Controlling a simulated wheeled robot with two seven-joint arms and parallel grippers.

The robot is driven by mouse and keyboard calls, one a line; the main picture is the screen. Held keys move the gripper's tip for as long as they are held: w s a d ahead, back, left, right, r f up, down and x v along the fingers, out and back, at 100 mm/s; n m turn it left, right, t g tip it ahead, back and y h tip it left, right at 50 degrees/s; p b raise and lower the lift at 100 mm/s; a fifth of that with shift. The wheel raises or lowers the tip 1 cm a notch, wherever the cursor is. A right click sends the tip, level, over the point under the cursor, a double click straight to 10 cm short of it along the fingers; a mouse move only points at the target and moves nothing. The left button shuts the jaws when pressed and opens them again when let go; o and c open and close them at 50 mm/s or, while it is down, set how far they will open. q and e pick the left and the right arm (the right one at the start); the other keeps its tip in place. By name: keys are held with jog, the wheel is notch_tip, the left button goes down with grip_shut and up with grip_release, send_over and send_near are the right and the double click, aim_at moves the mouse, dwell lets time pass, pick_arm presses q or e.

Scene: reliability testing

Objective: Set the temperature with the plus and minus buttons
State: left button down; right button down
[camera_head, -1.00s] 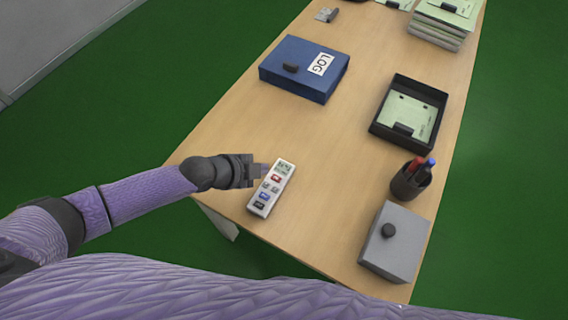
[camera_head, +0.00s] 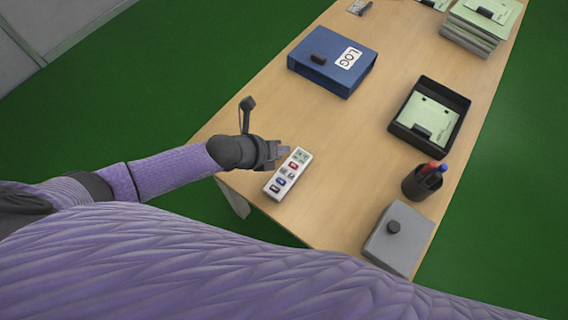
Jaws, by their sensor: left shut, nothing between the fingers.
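A white remote control (camera_head: 288,174) lies on the wooden table near its front left edge. It has a small display at its far end and several buttons, among them a red one and a blue one. The signs on the buttons and display are too small to read. My left gripper (camera_head: 284,151) is shut and empty, just left of the remote's far end, by the display. I cannot tell whether its fingertips touch the remote. My right gripper is not in view.
A blue LOG box (camera_head: 310,72) stands behind the remote. A black tray with papers (camera_head: 463,104), a pen cup (camera_head: 420,185) and a grey box (camera_head: 399,240) line the right side. A paper stack (camera_head: 468,38) is at the back. The table's middle (camera_head: 350,150) is clear.

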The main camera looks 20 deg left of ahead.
pick_arm(q)
jog(key=shift+m, duration=0.5)
jog(key=b, duration=0.7)
send_near(291, 166)
jog(key=x, duration=0.4)
jog(key=shift+w+d, duration=0.3)
jog(key=shift+w, duration=0.15)
jog(key=shift+f+b, duration=0.3)
jog(key=shift+b, duration=0.25)
jog(key=shift+r, duration=0.1)
jog(key=shift+f+b, duration=0.35)
jog(key=shift+f, duration=0.1)
